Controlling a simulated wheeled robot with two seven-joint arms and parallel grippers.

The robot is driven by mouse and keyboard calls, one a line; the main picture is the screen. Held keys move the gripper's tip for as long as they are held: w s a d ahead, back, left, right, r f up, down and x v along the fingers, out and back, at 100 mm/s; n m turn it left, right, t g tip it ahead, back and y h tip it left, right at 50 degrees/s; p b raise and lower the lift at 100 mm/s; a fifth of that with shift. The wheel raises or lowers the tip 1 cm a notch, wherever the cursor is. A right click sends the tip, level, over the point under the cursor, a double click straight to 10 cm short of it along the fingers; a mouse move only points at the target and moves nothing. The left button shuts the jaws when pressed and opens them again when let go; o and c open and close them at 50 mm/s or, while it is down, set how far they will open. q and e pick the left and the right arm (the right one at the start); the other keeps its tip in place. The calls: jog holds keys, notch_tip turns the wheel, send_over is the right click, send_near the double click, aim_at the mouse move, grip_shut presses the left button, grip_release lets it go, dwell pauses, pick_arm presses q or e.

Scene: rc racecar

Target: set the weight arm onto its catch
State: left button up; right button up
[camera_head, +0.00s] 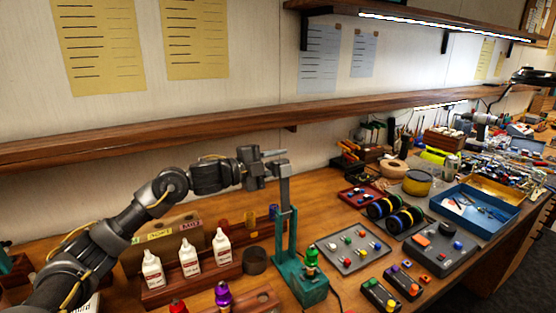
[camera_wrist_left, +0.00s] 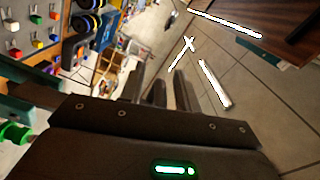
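A teal stand (camera_head: 290,268) stands on the bench, with a grey upright bar (camera_head: 285,190) rising from it; this looks like the weight arm. A green bulb-shaped part (camera_head: 311,258) sits on the stand's base; a green part also shows at the left edge of the left wrist view (camera_wrist_left: 15,133). My left gripper (camera_head: 275,160) is level with the bar's top, its fingers close beside it. The fingers (camera_wrist_left: 158,92) look apart in the left wrist view; whether they touch the bar is unclear. I cannot make out the catch. My right gripper is not in view.
White bottles (camera_head: 188,258) stand in a wooden rack left of the stand. A grey panel with coloured knobs (camera_head: 353,248), black-and-coloured rolls (camera_head: 396,213) and a blue tray (camera_head: 476,211) lie to the right. A wooden shelf (camera_head: 200,128) runs along the wall behind.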

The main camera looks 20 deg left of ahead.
aim_at(287, 160)
pick_arm(q)
grip_shut()
jog(key=shift+s+r, duration=0.1)
jog(key=shift+r, duration=0.05)
dwell(0.4)
jog(key=shift+s+d+r+m+b, duration=0.45)
jog(key=shift+d+m, duration=0.2)
jog(key=shift+m, duration=0.25)
jog(key=s+d+m+b, duration=0.1)
jog(key=s+d+m, duration=0.1)
jog(key=m, duration=0.1)
jog(key=shift+s+d+r+b, duration=0.15)
jog(key=shift+d+r+b, duration=0.05)
jog(key=shift+r+b, duration=0.2)
jog(key=shift+s+d+r+m+b, duration=0.15)
jog(key=shift+s+d+m+b, duration=0.5)
jog(key=shift+s+d+m, duration=0.4)
jog(key=shift+w, duration=0.1)
